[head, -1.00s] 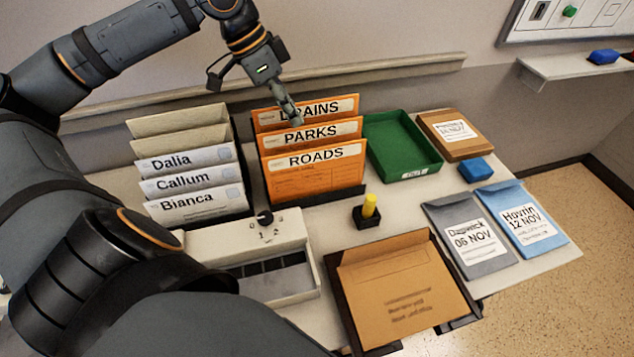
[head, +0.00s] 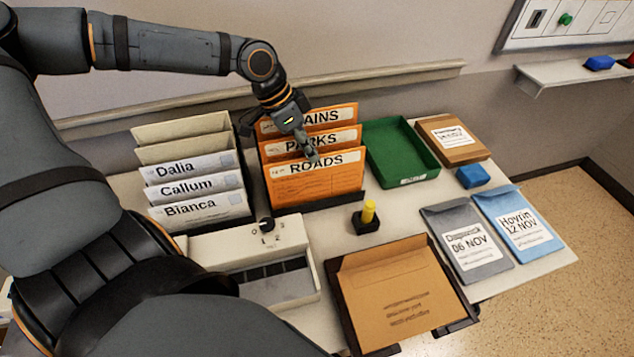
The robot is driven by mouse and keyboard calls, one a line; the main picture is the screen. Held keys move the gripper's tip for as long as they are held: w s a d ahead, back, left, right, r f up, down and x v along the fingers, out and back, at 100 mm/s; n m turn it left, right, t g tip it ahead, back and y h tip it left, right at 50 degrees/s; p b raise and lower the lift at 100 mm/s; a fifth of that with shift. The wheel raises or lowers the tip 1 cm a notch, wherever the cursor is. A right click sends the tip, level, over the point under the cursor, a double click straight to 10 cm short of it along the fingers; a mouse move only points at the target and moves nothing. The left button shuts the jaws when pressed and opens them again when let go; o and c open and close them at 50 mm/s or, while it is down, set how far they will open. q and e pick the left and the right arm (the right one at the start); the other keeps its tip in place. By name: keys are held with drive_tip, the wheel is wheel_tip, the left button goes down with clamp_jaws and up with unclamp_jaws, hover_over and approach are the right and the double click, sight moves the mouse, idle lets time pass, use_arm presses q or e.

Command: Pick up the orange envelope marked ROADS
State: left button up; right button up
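The orange envelope marked ROADS (head: 315,187) stands upright as the front one of three orange envelopes in a dark rack. Behind it stand the PARKS envelope (head: 346,137) and the DRAINS envelope (head: 343,114), whose first letters are hidden by my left gripper. My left gripper (head: 312,155) points down at the top edge of the ROADS envelope, its tip overlapping the label. It is seen nearly edge-on, so its opening and any contact are unclear. My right gripper is not in view.
Left of the orange envelopes is a rack of white envelopes, Bianca (head: 200,210) in front. A green tray (head: 433,165) is to the right. A yellow-handled stamp (head: 368,212), a brown envelope in a dark tray (head: 400,295) and a switch box (head: 225,245) lie in front.

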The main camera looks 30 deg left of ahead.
use_arm(q)
drive_tip(key=shift+x, duration=1.05)
clamp_jaws()
drive_tip(key=shift+r, duration=0.1)
wheel_tip(320, 180, up, 18)
drive_tip(key=p, duration=0.4)
